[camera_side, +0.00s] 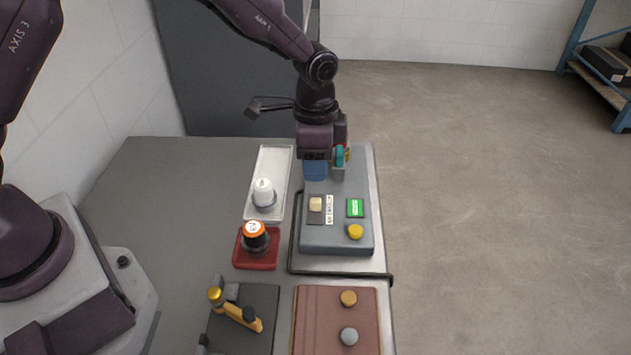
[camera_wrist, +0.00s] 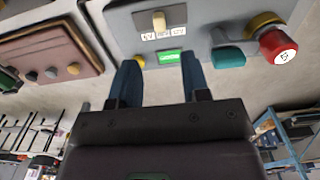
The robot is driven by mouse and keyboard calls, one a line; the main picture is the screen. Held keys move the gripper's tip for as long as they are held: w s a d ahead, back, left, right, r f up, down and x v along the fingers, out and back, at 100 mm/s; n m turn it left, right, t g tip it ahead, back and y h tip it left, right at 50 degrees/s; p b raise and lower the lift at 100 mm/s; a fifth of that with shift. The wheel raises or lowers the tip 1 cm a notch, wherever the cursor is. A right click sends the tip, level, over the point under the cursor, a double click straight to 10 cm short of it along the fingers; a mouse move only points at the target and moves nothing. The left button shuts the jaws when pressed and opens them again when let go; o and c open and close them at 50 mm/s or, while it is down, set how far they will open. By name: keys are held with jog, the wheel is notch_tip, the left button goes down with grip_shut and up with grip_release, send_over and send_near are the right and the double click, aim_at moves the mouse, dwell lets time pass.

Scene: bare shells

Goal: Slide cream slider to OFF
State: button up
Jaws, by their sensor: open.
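The cream slider (camera_side: 316,203) sits on a dark plate on the blue-grey control panel (camera_side: 318,240). A white label strip (camera_side: 330,209) with several markings lies beside it; its lettering is too small to read. In the wrist view the cream slider (camera_wrist: 158,21) stands near the middle of the strip (camera_wrist: 162,34). My gripper (camera_side: 326,172) is over the far part of the panel, beyond the slider and apart from it. In the wrist view my gripper (camera_wrist: 160,74) has its two blue fingers spread, with nothing between them.
A green display (camera_side: 355,207) and a yellow knob (camera_side: 355,232) share the panel. A teal control (camera_wrist: 228,57) and a red knob (camera_wrist: 278,45) are near my fingers. A white tray (camera_side: 282,162), red block (camera_side: 243,262) and brown box (camera_side: 320,325) stand nearby.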

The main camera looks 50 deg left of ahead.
notch_tip(320, 180, up, 4)
dwell(0.5)
jog(key=s+a+r+n+t, duration=0.2)
jog(key=s+a+r+n, duration=0.2)
jog(key=s+r, duration=0.5)
jog(key=s+a+r+n+t, duration=0.3)
jog(key=s+a+r+n, duration=0.2)
jog(key=s+r, duration=0.4)
jog(key=shift+s+a+t, duration=0.15)
jog(key=shift+s+t, duration=0.15)
jog(key=shift+s, duration=2.2)
jog(key=shift+r, duration=0.1)
